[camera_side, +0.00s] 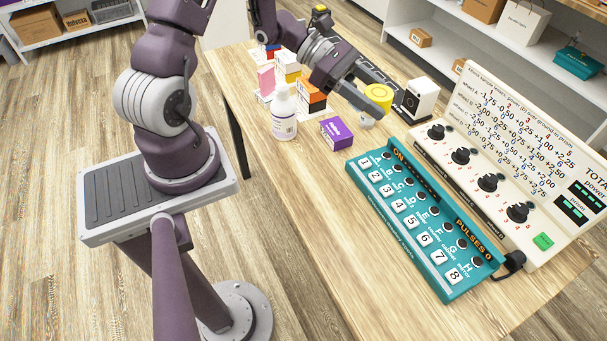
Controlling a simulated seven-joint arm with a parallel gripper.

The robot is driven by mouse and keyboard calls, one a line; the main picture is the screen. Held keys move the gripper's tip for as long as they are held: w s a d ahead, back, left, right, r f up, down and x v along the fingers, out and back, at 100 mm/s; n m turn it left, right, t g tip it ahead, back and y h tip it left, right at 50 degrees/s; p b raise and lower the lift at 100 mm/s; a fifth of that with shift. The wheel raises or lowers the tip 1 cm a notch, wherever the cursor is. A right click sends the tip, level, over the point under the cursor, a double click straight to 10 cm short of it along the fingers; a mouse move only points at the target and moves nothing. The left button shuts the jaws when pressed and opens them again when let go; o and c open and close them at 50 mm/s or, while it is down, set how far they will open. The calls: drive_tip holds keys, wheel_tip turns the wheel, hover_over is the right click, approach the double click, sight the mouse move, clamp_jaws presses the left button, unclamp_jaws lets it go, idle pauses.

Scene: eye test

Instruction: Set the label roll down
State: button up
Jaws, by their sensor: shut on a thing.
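The label roll (378,92) appears as a yellow, round thing at the far part of the wooden table. My gripper (371,97) is shut on it, with a dark finger on either side. A small pale piece (367,119) shows just below the roll; I cannot tell whether it is part of it or a separate thing. The roll's underside is hidden, so I cannot tell whether it touches the table.
A purple box (337,132) and white bottle (284,112) stand left of the roll. A teal key panel (420,222) and white console (510,150) fill the near table.

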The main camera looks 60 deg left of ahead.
drive_tip(key=s+d+m+g+h, duration=0.1)
drive_tip(key=s+d+m+g, duration=1)
drive_tip(key=s+d+g, duration=0.15)
drive_tip(key=s+a+f+m+g+y, duration=0.2)
drive_tip(key=s+m+g+y, duration=0.7)
drive_tip(key=s+m, duration=0.35)
drive_tip(key=m+t+y, duration=1.6)
drive_tip(key=m+y, duration=0.1)
drive_tip(key=m, duration=0.3)
hover_over(304, 176)
drive_tip(key=s, duration=0.1)
wheel_tip(304, 176, down, 10)
drive_tip(key=shift+m, duration=0.45)
drive_tip(key=f, duration=0.6)
drive_tip(key=w+f, duration=0.1)
drive_tip(key=f, duration=0.3)
drive_tip(key=shift+f, duration=0.1)
drive_tip(key=shift+f, duration=0.1)
